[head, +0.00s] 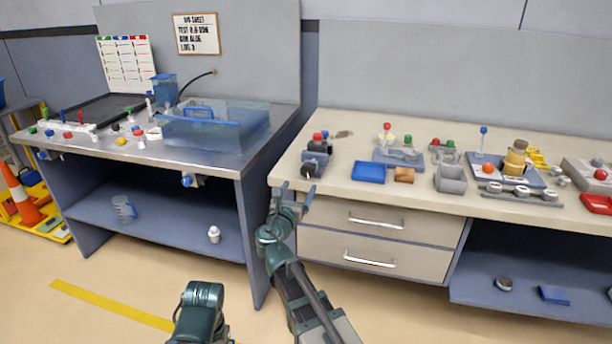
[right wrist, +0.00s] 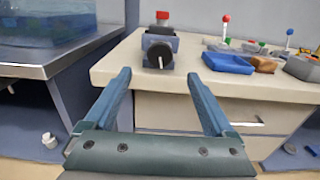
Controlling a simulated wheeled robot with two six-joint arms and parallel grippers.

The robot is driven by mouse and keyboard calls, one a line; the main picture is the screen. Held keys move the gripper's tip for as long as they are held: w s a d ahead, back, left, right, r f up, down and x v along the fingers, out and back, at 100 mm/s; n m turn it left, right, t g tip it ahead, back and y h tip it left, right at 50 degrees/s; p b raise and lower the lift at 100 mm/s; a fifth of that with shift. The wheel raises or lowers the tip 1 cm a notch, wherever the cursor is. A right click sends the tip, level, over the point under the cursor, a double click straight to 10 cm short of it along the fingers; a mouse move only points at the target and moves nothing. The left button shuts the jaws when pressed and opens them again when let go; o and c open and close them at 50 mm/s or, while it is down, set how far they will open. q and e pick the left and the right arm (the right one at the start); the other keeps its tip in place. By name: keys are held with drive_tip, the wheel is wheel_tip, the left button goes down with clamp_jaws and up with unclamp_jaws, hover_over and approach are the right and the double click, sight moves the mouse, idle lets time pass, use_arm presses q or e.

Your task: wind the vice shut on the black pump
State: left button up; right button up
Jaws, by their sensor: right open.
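The blue-grey vice (head: 314,161) stands at the left front corner of the beige workbench. In the right wrist view the vice (right wrist: 160,47) is straight ahead, with a dark round front end and a thin pale handle bar (right wrist: 160,62) pointing down. A dark part with a red top (right wrist: 162,17), which looks like the black pump, sits at the vice's jaws; the vice hides most of it. I cannot tell whether the jaws touch it. My right gripper (head: 297,191) is open and empty, just in front of the vice, apart from it. My left gripper is not in view.
A blue tray (head: 369,172) and a brown block (head: 404,175) lie right of the vice. The drawer handles (head: 376,221) face me below. The steel table with a clear water tank (head: 215,122) is to the left, across a narrow gap.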

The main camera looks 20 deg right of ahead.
drive_tip(key=x, duration=0.9)
drive_tip(key=shift+w+d+f, duration=0.1)
drive_tip(key=shift+w+d, duration=0.05)
drive_tip(key=shift+w, duration=0.05)
drive_tip(key=c, duration=1.4)
drive_tip(key=shift+m, duration=0.7)
drive_tip(key=o, duration=1.4)
drive_tip(key=shift+s, duration=0.1)
approach(307, 173)
drive_tip(key=v, duration=0.4)
drive_tip(key=shift+s, duration=0.2)
